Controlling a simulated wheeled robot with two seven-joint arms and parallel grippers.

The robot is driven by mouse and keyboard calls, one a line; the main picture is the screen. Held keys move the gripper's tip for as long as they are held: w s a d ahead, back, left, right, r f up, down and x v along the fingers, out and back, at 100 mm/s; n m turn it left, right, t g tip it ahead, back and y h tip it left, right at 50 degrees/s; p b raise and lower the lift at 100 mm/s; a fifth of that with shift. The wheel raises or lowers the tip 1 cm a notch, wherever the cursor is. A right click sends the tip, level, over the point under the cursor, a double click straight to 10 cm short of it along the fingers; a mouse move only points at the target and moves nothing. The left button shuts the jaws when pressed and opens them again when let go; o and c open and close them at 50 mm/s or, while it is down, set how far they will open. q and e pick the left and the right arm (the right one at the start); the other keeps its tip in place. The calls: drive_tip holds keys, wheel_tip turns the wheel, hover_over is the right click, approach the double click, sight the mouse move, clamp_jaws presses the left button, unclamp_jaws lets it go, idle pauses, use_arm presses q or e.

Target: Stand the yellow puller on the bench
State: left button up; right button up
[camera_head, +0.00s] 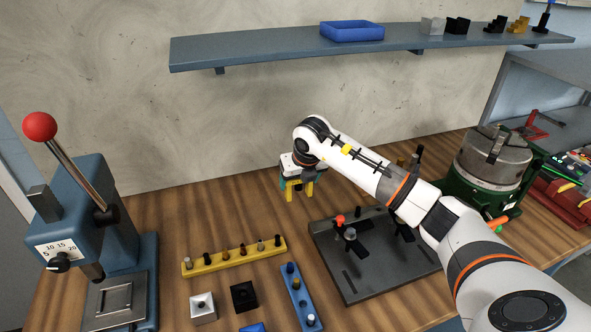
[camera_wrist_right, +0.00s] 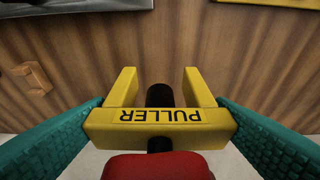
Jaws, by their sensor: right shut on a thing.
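The yellow puller (camera_head: 309,188) hangs with its two legs downward over the bench (camera_head: 232,212), behind the dark fixture plate. My right gripper (camera_head: 296,181) is shut on it. In the right wrist view the puller (camera_wrist_right: 205,125) shows its lettered crossbar, two legs, a black central screw and a red part nearest the camera. Teal fingers of the right gripper (camera_wrist_right: 160,114) are on both sides of the crossbar. I cannot tell whether the leg tips touch the wood. My left gripper is not in view.
A yellow rack (camera_head: 228,260) with several pegs, a blue rack (camera_head: 302,304) and the dark fixture plate (camera_head: 348,281) stand in front. A blue press (camera_head: 76,212) is left, a green-based chuck (camera_head: 484,187) right. A shelf (camera_head: 250,48) hangs above. Bare bench lies left of the puller.

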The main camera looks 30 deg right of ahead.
drive_tip(key=shift+w+d+f, duration=0.1)
drive_tip(key=shift+f, duration=0.05)
drive_tip(key=shift+d+f+b, duration=0.35)
drive_tip(key=shift+f, duration=0.15)
drive_tip(key=shift+d+f, duration=0.1)
drive_tip(key=shift+f, duration=0.2)
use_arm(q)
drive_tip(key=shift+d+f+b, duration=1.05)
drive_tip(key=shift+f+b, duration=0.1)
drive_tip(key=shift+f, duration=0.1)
use_arm(e)
drive_tip(key=shift+f, duration=1.65)
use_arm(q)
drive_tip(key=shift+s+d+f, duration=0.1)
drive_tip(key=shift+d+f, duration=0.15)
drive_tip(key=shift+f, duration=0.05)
use_arm(e)
drive_tip(key=shift+a, duration=0.2)
use_arm(q)
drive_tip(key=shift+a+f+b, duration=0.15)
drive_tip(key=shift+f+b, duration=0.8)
drive_tip(key=shift+b, duration=0.25)
use_arm(e)
drive_tip(key=shift+f, duration=1.15)
